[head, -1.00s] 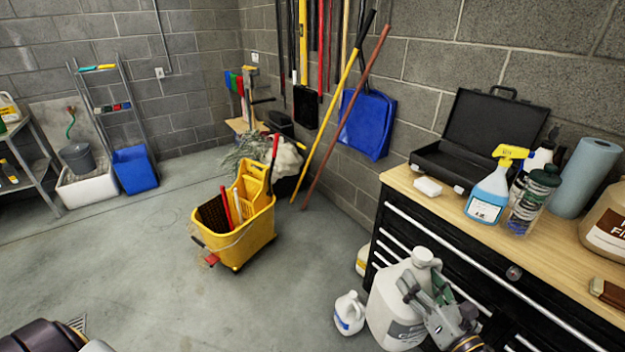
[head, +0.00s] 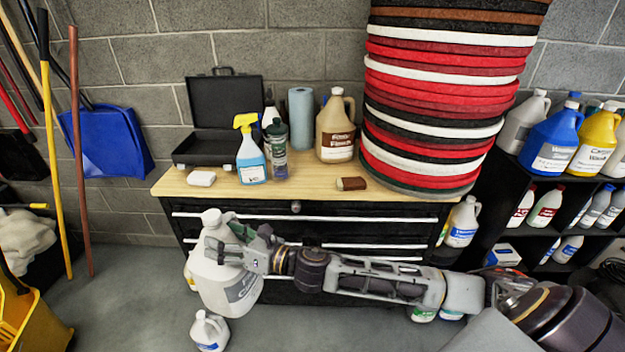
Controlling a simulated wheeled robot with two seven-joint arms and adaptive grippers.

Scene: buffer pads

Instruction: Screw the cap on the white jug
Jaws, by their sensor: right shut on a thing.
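A large white jug (head: 203,287) with a grey label stands low in front of the black cabinet, tilted a little in the picture. Its rounded white top (head: 211,217) shows above my gripper; I cannot tell whether this is a cap or the bare neck. My right gripper (head: 222,246) reaches in from the right and is shut on the jug near its handle. The fingers hide part of the jug's upper side. I cannot tell whether the jug's base touches the floor. No loose cap can be made out. My left gripper is out of view.
A small white jug (head: 208,330) stands on the floor in front. The cabinet's wooden top (head: 300,183) holds a spray bottle (head: 250,150), a tan jug (head: 336,128), a black case (head: 226,103) and stacked pads (head: 440,70). A yellow bucket (head: 28,318) is at lower left. Shelves with bottles stand right.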

